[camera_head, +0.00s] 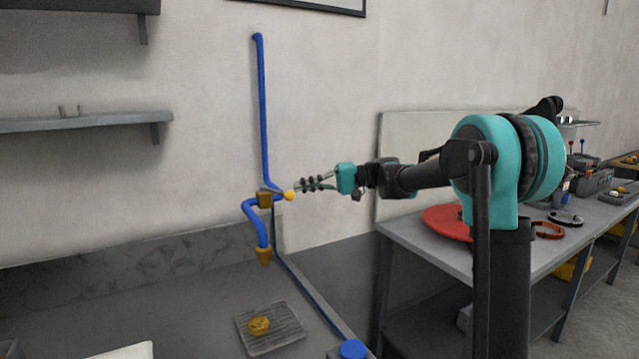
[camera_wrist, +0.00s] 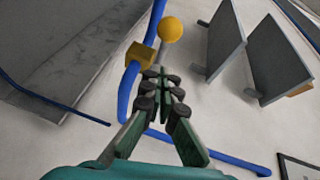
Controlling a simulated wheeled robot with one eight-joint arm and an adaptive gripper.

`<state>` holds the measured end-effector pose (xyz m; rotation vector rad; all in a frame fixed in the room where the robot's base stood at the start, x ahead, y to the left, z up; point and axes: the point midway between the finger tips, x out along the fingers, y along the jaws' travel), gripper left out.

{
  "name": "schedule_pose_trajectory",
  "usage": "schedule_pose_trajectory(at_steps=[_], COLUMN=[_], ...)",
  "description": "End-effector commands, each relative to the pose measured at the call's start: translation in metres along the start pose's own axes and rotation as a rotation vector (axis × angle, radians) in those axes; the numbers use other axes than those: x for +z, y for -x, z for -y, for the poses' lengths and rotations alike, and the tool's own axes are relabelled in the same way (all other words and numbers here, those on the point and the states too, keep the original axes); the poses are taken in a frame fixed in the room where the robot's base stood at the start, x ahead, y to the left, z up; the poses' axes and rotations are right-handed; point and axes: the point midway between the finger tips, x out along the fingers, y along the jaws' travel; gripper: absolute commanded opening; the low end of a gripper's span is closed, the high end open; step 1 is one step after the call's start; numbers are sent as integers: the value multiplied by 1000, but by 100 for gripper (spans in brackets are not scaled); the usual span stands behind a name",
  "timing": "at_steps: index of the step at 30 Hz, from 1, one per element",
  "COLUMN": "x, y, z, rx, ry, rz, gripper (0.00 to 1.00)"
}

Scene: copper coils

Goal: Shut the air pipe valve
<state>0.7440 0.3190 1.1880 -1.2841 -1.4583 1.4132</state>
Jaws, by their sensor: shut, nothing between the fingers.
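The air pipe (camera_head: 263,110) is blue and runs down the wall, then bends into a short curved end with a brass tip (camera_head: 264,256). Its valve (camera_head: 265,200) is a brass block on the pipe with a short lever ending in a yellow ball knob (camera_head: 289,196). My gripper (camera_head: 305,185) is shut and empty, just right of the knob in the head view. In the wrist view, the gripper fingertips (camera_wrist: 157,73) point at the brass valve block (camera_wrist: 140,56), just below the lever and yellow knob (camera_wrist: 171,29). I cannot tell whether they touch it.
A grey tray (camera_head: 285,342) with a yellow-brown sponge (camera_head: 259,326) lies on the counter below. A wall shelf (camera_head: 80,123) is at the left. A workbench (camera_head: 420,232) with a red disc (camera_head: 447,222) stands right. The wall around the valve is mostly clear.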

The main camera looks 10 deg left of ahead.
Motion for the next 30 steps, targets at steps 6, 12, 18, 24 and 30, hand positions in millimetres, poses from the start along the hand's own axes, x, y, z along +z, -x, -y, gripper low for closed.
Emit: schedule_pose_trajectory(at_steps=[6,12,18,24,30], x=[17,20,20,24,36], y=[-16,-19,-18,-21,-27], z=[0,0,0,1,4], rx=[0,0,0,5,21], ry=[0,0,0,-5,-21], rz=[0,-1,-1,-36,-147], gripper=[0,0,0,0,0])
